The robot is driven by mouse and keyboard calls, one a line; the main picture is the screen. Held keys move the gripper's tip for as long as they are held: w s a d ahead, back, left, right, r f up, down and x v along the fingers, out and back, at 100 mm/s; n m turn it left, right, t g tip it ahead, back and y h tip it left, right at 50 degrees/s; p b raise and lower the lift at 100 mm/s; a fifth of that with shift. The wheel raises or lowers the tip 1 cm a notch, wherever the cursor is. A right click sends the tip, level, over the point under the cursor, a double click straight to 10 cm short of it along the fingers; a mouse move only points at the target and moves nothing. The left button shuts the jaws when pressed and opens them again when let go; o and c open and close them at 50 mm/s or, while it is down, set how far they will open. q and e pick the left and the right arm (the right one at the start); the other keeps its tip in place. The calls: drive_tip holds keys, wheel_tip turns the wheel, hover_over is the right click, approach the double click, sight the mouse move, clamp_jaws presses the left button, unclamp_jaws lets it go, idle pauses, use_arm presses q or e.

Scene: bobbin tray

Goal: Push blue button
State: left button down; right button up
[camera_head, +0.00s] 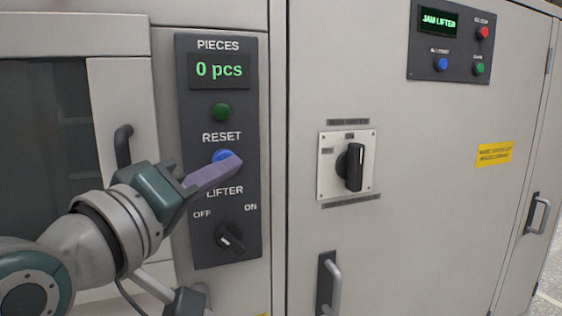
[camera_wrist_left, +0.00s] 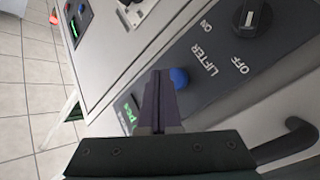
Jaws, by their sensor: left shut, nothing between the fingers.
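The blue button (camera_head: 221,155) sits under the RESET label on the dark panel. In the left wrist view the blue button (camera_wrist_left: 180,77) shows just right of the closed fingertips (camera_wrist_left: 161,75). I cannot tell whether the tips touch it. My right gripper is not in view.
The dark panel (camera_head: 250,130) also bears a display reading 0 pcs (camera_head: 219,70), a green button (camera_head: 221,112) and a LIFTER knob (camera_head: 230,238). A rotary switch (camera_head: 352,166) is to the right. Another panel (camera_head: 425,62) at upper right has a smaller blue button (camera_head: 441,64).

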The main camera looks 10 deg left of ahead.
use_arm(q)
drive_tip(key=shift+w, duration=0.1)
drive_tip(key=shift+w+a, duration=0.25)
drive_tip(key=shift+w, duration=0.05)
drive_tip(key=shift+w+a, duration=0.3)
drive_tip(key=shift+w, duration=0.1)
idle(1.0)
idle(0.4)
drive_tip(key=shift+s+d+p, duration=0.55)
drive_tip(key=shift+s, duration=0.25)
